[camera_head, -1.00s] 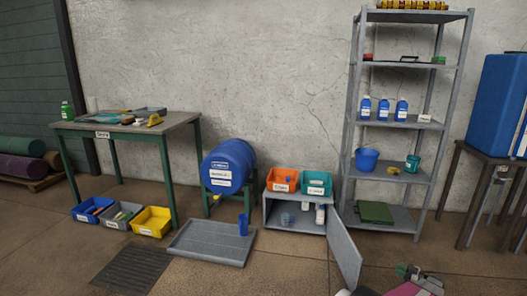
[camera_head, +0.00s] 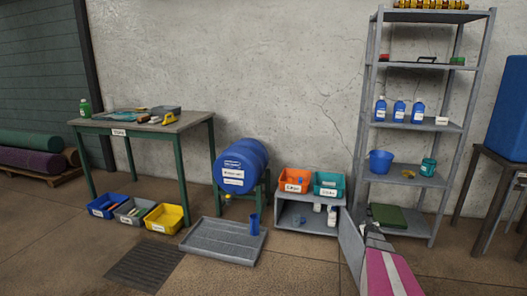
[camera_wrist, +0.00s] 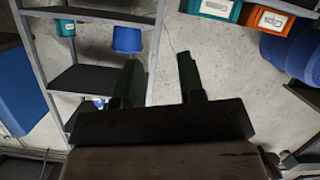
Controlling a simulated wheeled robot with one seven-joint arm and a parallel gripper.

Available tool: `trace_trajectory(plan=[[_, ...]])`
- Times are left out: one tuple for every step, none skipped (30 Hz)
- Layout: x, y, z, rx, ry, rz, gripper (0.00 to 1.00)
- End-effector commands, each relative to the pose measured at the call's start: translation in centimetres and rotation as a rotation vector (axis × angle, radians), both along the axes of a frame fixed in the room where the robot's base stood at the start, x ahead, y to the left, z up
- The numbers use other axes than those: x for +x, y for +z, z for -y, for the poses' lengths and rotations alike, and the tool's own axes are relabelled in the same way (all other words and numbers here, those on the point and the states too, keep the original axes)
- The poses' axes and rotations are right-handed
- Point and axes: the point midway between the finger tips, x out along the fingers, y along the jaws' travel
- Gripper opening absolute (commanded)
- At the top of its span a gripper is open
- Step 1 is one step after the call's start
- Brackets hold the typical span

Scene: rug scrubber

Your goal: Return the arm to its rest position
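My gripper (camera_wrist: 160,62) shows in the wrist view with its two dark fingers apart and nothing between them. Beyond it are bare wall and floor, with the metal shelf to the left. In the head view, a pink and white part of my arm (camera_head: 388,272) rises from the bottom edge, right of centre. It overlaps the lower front of the shelf and the open cabinet door in the picture. I cannot make out the fingers in the head view.
The grey metal shelf (camera_head: 416,126) holds blue bottles and a blue bucket (camera_head: 381,162). A low cabinet (camera_head: 309,200) carries orange and teal bins; its door (camera_head: 351,243) stands open. A blue barrel (camera_head: 241,165), a grey tray (camera_head: 222,243) and a green-legged table (camera_head: 195,124) stand left.

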Motion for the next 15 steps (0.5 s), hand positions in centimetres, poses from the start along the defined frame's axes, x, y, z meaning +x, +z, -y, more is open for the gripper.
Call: trace_trajectory(plan=[[-1.6, 1.3, -2.6, 0.013, -0.035, -0.046, 0.36], [-2.2, 1.7, -3.8, 0.024, -0.059, -0.077, 0.36], [-3.2, 2.2, -5.3, 0.040, -0.089, -0.121, 0.36], [-3.9, 2.5, -6.6, 0.052, -0.108, -0.156, 0.36], [-4.8, 2.8, -7.8, 0.066, -0.126, -0.192, 0.36], [-6.0, 3.1, -9.5, 0.084, -0.148, -0.244, 0.36], [-6.9, 3.4, -10.9, 0.100, -0.161, -0.283, 0.36], [-7.9, 3.6, -12.2, 0.114, -0.173, -0.324, 0.36], [-9.4, 3.9, -14.1, 0.135, -0.185, -0.380, 0.36], [-10.5, 4.1, -15.5, 0.151, -0.191, -0.424, 0.36], [-11.7, 4.4, -17.0, 0.168, -0.196, -0.469, 0.36], [-13.4, 4.7, -18.9, 0.191, -0.198, -0.529, 0.36], [-14.7, 5.0, -20.4, 0.207, -0.198, -0.576, 0.36], [-15.9, 5.2, -21.8, 0.223, -0.195, -0.621, 0.36], [-17.7, 5.5, -23.7, 0.246, -0.189, -0.684, 0.36]])
